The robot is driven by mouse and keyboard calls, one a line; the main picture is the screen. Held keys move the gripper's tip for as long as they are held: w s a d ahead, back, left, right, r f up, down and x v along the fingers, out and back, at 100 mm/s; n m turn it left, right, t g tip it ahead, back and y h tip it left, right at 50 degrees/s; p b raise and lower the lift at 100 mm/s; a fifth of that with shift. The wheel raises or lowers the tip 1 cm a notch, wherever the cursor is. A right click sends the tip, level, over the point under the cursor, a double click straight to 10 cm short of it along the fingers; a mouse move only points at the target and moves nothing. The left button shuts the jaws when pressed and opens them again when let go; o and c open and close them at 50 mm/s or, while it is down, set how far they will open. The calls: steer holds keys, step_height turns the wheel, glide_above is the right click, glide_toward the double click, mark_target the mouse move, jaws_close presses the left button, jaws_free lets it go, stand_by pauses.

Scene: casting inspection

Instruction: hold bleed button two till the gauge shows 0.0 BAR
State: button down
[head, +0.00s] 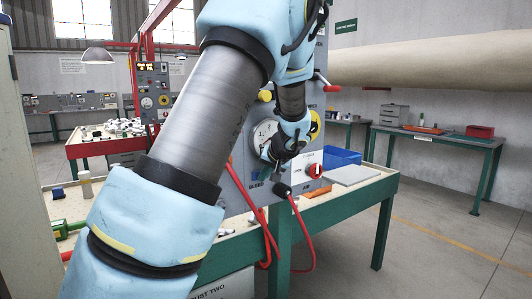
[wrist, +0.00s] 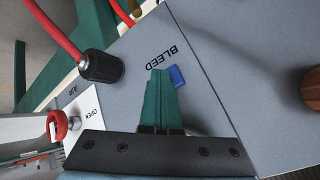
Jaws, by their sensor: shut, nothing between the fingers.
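My gripper (head: 278,172) is in front of a grey panel, and its green fingers (wrist: 162,85) are shut with nothing between them. In the wrist view a small blue piece (wrist: 177,76), likely the bleed button, shows beside the fingertips and next to the BLEED lettering. The fingers partly cover it, and I cannot tell whether they touch it. No number shows on it. A round white dial gauge (head: 264,134) is on the panel in the head view, partly hidden by my wrist; its reading is not legible.
A red hose ends in a black AIR connector (wrist: 101,66) close to the fingers. A red knob (head: 315,170) sits right of the gripper. A blue bin (head: 340,158) stands on the bench behind. A panel with a small lit display (head: 147,66) stands at the left.

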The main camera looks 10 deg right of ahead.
steer(key=shift+s, duration=0.1)
steer(key=shift+s+d+b, duration=0.35)
steer(key=shift+s+b, duration=0.25)
steer(key=shift+b, duration=0.1)
steer(key=shift+s+d+b, duration=0.35)
steer(key=shift+s+b, duration=0.15)
steer(key=shift+s, duration=0.25)
steer(key=shift+s+d+b, duration=0.35)
steer(key=shift+s+b, duration=0.2)
steer(key=shift+s, duration=0.2)
steer(key=shift+s+d+b, duration=0.35)
steer(key=shift+s+b, duration=0.15)
steer(key=shift+s, duration=0.25)
